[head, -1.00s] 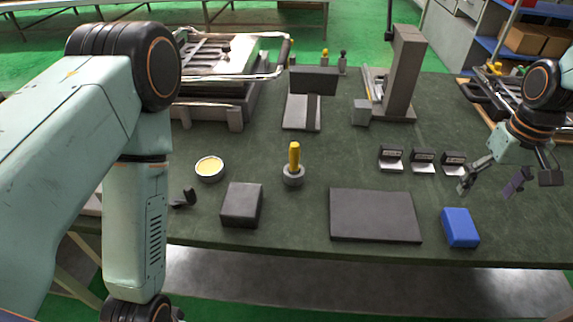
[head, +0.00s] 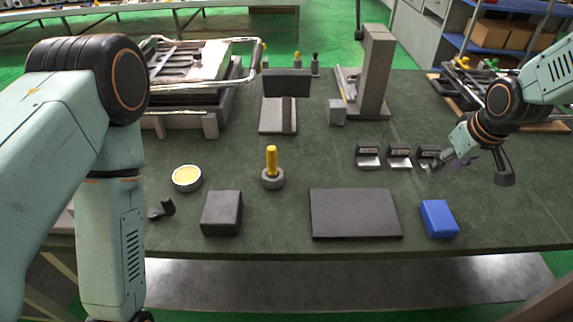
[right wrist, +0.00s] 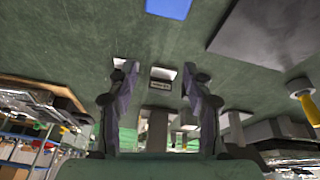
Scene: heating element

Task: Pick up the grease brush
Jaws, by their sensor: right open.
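A yellow handle (head: 271,158), which I take for the grease brush, stands upright in a round grey holder (head: 273,180) near the middle of the table. Its bristle end is hidden. The yellow handle also shows at the right edge of the right wrist view (right wrist: 301,89). My right gripper (head: 466,168) is open and empty at the right of the table, well away from the handle and close to the small black-and-silver blocks. Its two fingers stand apart in the right wrist view (right wrist: 159,80). My left arm fills the left side; its gripper is out of frame.
A tin with yellow contents (head: 187,178), a dark block (head: 222,212), a dark flat plate (head: 354,213) and a blue block (head: 438,218) lie along the front. Small blocks (head: 399,156) stand in a row. A tall grey stand (head: 374,75) rises behind. Bare tabletop surrounds the holder.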

